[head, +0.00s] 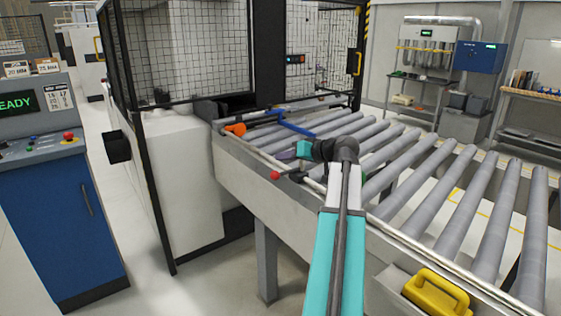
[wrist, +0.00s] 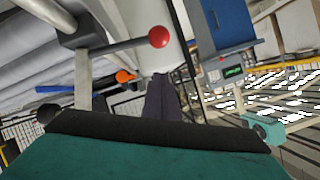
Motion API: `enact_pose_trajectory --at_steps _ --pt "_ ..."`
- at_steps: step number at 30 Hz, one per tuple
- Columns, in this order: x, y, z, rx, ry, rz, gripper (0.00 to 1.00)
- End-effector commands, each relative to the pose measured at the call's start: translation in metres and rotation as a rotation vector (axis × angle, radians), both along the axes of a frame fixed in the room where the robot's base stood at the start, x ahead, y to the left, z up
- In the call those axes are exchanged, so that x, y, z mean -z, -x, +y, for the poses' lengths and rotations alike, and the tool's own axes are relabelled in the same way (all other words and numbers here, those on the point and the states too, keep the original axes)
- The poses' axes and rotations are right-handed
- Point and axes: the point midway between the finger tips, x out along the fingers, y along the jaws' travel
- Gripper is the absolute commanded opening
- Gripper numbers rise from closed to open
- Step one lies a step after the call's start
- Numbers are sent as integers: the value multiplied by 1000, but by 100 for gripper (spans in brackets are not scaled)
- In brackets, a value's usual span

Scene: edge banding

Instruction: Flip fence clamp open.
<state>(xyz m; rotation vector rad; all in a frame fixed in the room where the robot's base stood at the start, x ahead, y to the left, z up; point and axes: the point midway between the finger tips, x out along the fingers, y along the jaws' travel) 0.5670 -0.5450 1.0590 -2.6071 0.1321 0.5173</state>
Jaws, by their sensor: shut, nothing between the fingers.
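The fence clamp is a dark block with a lever (wrist: 120,46) that ends in a red ball knob (wrist: 160,37). In the head view the red knob (head: 275,175) sticks out past the front rail of the roller conveyor, left of my arm. My gripper (head: 280,151) is shut and empty, above and just behind the knob in the head view. In the wrist view the dark fingertips (wrist: 161,78) lie together below the knob, with a visible gap in the picture. The depth between them is hard to tell. The clamp's pivot is partly hidden beside my arm in the head view.
The rollers (head: 430,170) run to the right along the front rail. An orange part (head: 236,129) and a blue bar (head: 297,129) sit near the machine's caged opening. A black cage post (head: 140,150) stands left. A yellow-handled item (head: 437,295) is at the lower right.

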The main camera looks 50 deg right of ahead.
Motion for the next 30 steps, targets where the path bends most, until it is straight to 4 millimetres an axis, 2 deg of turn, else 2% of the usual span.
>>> enact_pose_trajectory --at_steps 1,12,30 --pt "9 2 2 4 36 6 0" --pt "30 6 6 18 263 54 0" --pt "39 8 6 21 339 78 0"
